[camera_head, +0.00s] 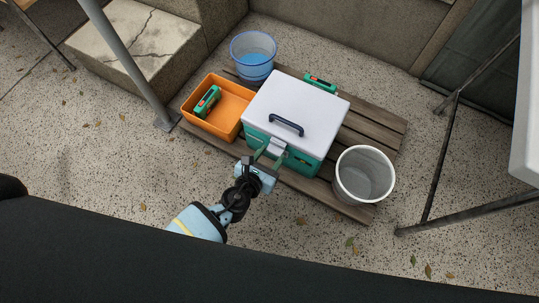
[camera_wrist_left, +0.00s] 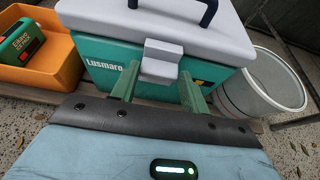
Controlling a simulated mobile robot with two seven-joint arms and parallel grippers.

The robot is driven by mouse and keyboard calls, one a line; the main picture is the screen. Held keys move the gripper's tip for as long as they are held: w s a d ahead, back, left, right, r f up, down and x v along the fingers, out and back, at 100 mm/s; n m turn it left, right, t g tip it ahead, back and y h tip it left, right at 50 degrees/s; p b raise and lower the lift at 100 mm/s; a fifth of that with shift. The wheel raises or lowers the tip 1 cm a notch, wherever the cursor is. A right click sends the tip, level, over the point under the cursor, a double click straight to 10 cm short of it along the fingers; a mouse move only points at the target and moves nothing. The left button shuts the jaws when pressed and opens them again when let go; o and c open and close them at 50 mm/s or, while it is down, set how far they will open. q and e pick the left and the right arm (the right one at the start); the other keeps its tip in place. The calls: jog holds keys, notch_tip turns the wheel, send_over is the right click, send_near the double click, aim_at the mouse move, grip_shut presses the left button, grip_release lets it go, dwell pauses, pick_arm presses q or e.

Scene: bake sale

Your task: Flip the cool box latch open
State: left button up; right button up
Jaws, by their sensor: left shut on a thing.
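The cool box (camera_head: 300,92) has a white lid with a dark handle (camera_head: 287,125) and a green body; it stands on a slatted wooden pallet. The lid lies shut. Its pale grey latch (camera_head: 277,145) is at the middle of the front face and shows closer in the left wrist view (camera_wrist_left: 160,58), hanging down over the green front. My left gripper (camera_head: 269,157) is at the box front. Its two green fingers (camera_wrist_left: 159,78) stand on either side of the latch's lower part and are shut on it. My right gripper is out of view.
An orange bin (camera_head: 229,101) holding a green packet (camera_head: 207,101) stands left of the box. A blue bucket (camera_head: 252,62) is behind, and a pale, empty-looking bucket (camera_head: 363,177) is at right. Another green packet (camera_head: 320,84) lies behind the box. A metal post (camera_head: 128,66) rises at left.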

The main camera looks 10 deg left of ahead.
pick_arm(q)
jog(key=shift+c, duration=0.9)
jog(key=shift+s+f+b, duration=0.1)
jog(key=shift+f+b, duration=0.15)
jog(key=shift+b, duration=0.4)
jog(key=b, duration=0.1)
jog(key=t+b, duration=0.1)
jog(key=b, duration=0.1)
jog(key=shift+s+a+f, duration=0.15)
jog(key=shift+s+f, duration=0.05)
jog(key=shift+f, duration=0.05)
jog(key=shift+s+f+t+h+b, duration=0.1)
jog(key=shift+s+t+h+b, duration=0.2)
jog(key=shift+b, duration=0.45)
jog(key=shift+s+a+f+t+h+b, duration=0.15)
jog(key=shift+s+f+t+h, duration=0.2)
jog(key=shift+t, duration=0.3)
jog(key=shift+s+f+t+h+b, duration=0.1)
jog(key=shift+f+t+b, duration=0.1)
jog(key=shift+f+t, duration=0.35)
jog(key=shift+s+a+f+t+h+b, duration=0.15)
jog(key=shift+s+f+t, duration=0.1)
jog(key=shift+t, duration=0.55)
jog(key=shift+s+f+t, duration=0.15)
jog(key=shift+f+t, duration=0.2)
jog(key=shift+t, duration=0.15)
